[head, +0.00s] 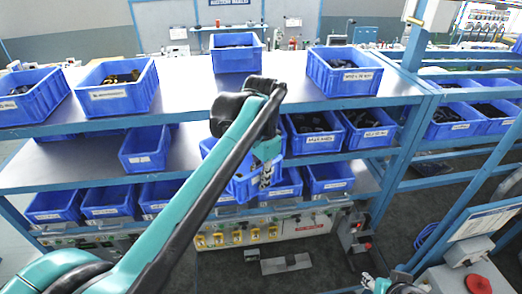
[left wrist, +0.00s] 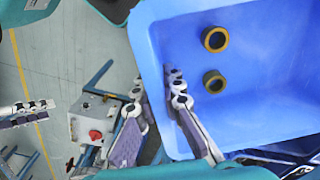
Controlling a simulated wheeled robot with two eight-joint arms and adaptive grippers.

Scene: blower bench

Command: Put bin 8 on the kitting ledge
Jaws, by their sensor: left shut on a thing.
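My left gripper (head: 267,176) reaches over the middle shelf in the head view and is shut on the wall of a blue bin (head: 243,188). My arm hides part of that bin. In the left wrist view my left gripper (left wrist: 160,100) has one finger inside the blue bin (left wrist: 265,75) and one outside. Two brownish rings (left wrist: 215,39) lie in it. Its number is not readable, nor is it clear which surface is the kitting ledge. What seems my right gripper (head: 376,284) is at the bottom edge of the head view, its jaws unclear.
Blue bins stand on the top shelf (head: 185,88), with bare board between them. More bins fill the lower rows. The middle shelf (head: 75,160) is clear at the left. A blue post (head: 403,100) stands right of the shelves. A box with a red button (head: 472,280) is at lower right.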

